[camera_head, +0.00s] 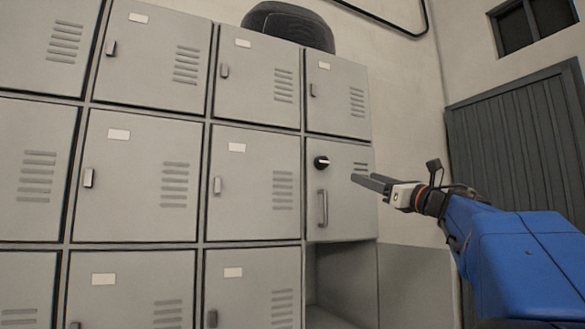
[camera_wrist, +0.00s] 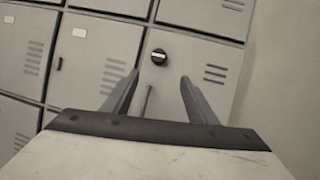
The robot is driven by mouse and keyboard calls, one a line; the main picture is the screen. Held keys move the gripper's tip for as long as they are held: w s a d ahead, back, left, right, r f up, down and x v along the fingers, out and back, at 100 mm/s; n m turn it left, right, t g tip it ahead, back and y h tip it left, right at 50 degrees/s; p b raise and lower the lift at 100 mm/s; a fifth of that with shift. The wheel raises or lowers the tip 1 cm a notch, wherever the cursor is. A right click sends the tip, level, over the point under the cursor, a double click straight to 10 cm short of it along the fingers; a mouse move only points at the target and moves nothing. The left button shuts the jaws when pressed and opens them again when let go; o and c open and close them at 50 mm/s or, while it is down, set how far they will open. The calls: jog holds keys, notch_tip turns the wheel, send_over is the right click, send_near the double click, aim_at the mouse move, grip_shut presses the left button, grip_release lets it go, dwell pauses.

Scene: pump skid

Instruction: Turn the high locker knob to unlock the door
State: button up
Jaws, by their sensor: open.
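The knob (camera_head: 321,162) is round and black with a light bar across it. It sits on the upper left of a grey locker door (camera_head: 345,215) in the right column, above a vertical handle (camera_head: 323,208). The door looks closed. My gripper (camera_head: 354,179) is to the right of the knob and apart from it, in front of the door. In the wrist view the knob (camera_wrist: 158,57) lies ahead, between and beyond the two open fingers (camera_wrist: 158,85). The handle (camera_wrist: 148,101) also shows between the fingers. Nothing is held.
Other closed grey lockers (camera_head: 140,170) fill the left and middle. An open compartment (camera_head: 340,285) lies below the knob's door. A dark rounded object (camera_head: 288,24) rests on top of the lockers. A bare wall and a dark slatted door (camera_head: 515,150) stand to the right.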

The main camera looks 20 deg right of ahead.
aim_at(325, 163)
jog(key=shift+n, duration=0.4)
jog(key=x, duration=1.7)
jog(key=shift+w+a, duration=0.2)
jog(key=c, duration=1.1)
